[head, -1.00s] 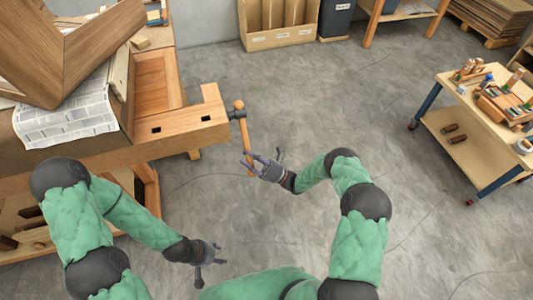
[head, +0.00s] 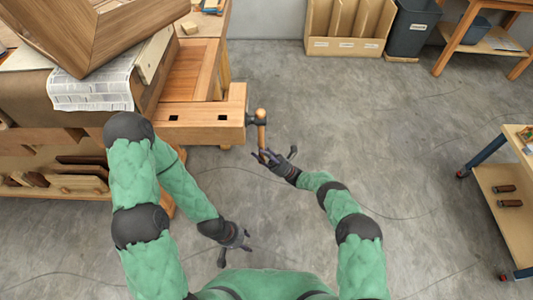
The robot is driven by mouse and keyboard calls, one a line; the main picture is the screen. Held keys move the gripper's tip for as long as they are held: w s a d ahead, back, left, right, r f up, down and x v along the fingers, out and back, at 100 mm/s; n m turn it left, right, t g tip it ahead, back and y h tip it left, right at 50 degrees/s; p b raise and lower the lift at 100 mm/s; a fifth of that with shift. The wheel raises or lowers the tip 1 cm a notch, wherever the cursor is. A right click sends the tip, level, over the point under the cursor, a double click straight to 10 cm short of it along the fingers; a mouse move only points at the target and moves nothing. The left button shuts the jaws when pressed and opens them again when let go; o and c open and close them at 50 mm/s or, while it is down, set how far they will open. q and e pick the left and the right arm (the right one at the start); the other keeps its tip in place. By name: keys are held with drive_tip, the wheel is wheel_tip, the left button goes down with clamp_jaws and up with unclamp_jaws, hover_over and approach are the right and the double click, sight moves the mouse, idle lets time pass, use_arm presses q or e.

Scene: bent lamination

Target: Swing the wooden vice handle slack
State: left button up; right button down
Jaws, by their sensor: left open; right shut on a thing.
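The wooden vice handle (head: 261,131) is a light brown bar passing through the dark metal screw head (head: 256,120) at the end of the workbench vice (head: 203,120). It points down toward my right gripper in the head view. My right gripper (head: 265,157) is shut on the handle's lower end, and its fingers hide that end. My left gripper (head: 236,246) is open and empty, low in the view over the floor, well apart from the vice.
A bent wood lamination (head: 120,30) and newspaper (head: 90,90) lie on the bench at the upper left. Wooden bins (head: 345,45) and a dark tub (head: 411,30) stand at the back. A wheeled cart (head: 498,178) is at the right.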

drive_tip(key=shift+w+a+n+g, duration=0.15)
drive_tip(key=shift+w+n+g, duration=0.15)
drive_tip(key=shift+g, duration=0.1)
drive_tip(key=c, duration=0.8)
unclamp_jaws()
drive_tip(key=shift+f, duration=0.1)
drive_tip(key=shift+v, duration=3.75)
